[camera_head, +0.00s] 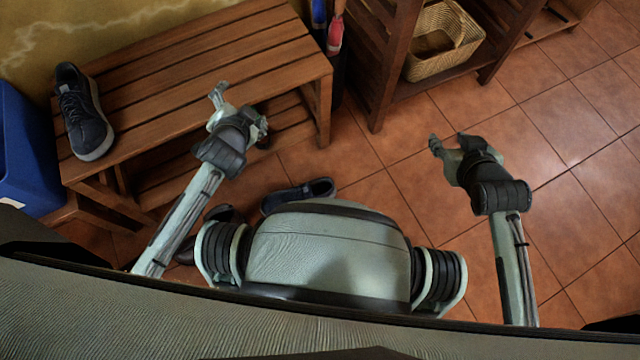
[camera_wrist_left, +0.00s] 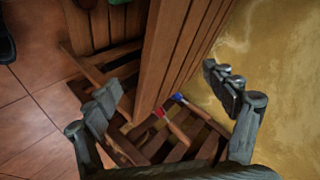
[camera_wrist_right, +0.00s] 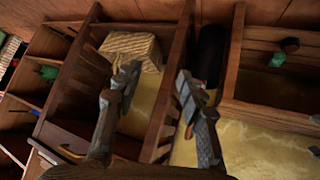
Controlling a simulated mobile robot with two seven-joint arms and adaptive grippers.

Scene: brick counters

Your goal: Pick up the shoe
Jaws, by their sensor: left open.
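A dark shoe with a grey sole (camera_head: 88,118) rests upright on the left end of the slatted wooden bench (camera_head: 190,75). A second dark shoe (camera_head: 297,194) is on the floor, partly hidden by my body. My left gripper (camera_head: 238,108) is over the bench's right part, well to the right of the bench shoe. Its fingers are spread and empty in the left wrist view (camera_wrist_left: 165,85). My right gripper (camera_head: 450,146) is above the floor tiles, away from both shoes. Its fingers are apart and empty in the right wrist view (camera_wrist_right: 156,82). Neither wrist view clearly shows the bench shoe.
A blue bin (camera_head: 28,160) stands left of the bench. A wooden shelf (camera_head: 388,75) with a wicker basket (camera_head: 465,40) is at the back. Red and blue-handled items (camera_head: 335,35) stand between bench and shelf. The tiled floor on the right is clear.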

